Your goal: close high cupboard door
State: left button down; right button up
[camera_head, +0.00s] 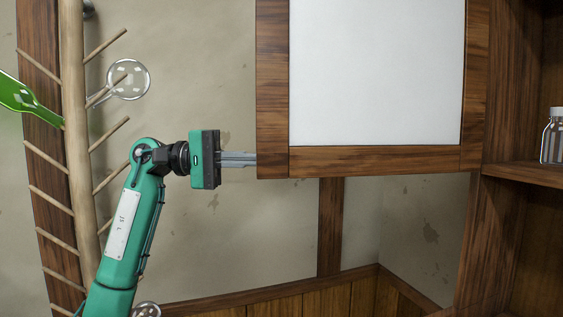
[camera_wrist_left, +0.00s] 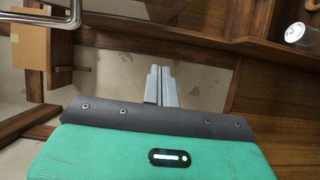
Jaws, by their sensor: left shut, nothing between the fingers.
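The high cupboard door (camera_head: 375,162), a dark wooden frame around a white panel, stands open in the head view. It reaches left from the cupboard (camera_head: 500,215), whose inside shows at the right. My left gripper (camera_head: 250,159) is shut and empty at the lower left edge of the door. Its fingers point right and their tips pass out of sight at the door's left frame piece, so I cannot tell whether they touch it. The shut fingers (camera_wrist_left: 161,86) also show in the left wrist view, with wooden boards beyond them. My right gripper is not in view.
A glass jar (camera_head: 551,138) stands on a cupboard shelf (camera_head: 525,173). A wooden peg rack (camera_head: 76,160) with a green bottle (camera_head: 28,99) and a round flask (camera_head: 128,80) stands at the left. Bare wall lies below the door. A metal bar (camera_wrist_left: 73,14) shows in the wrist view.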

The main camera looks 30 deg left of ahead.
aim_at(300, 165)
pick_arm(q)
jog(key=d+p, duration=0.2)
jog(key=d, duration=0.1)
jog(key=w+d+p, duration=0.1)
jog(key=d+p, duration=0.1)
jog(key=d, duration=0.2)
jog(key=d+p, duration=0.2)
jog(key=d, duration=0.1)
jog(key=shift+w+d+r+p, duration=0.1)
jog(key=shift+w+d+p, duration=0.15)
jog(key=shift+d+p, duration=0.15)
jog(key=shift+s+d, duration=0.25)
jog(key=shift+s, duration=0.1)
jog(key=shift+s+f, duration=0.1)
jog(key=shift+f, duration=0.1)
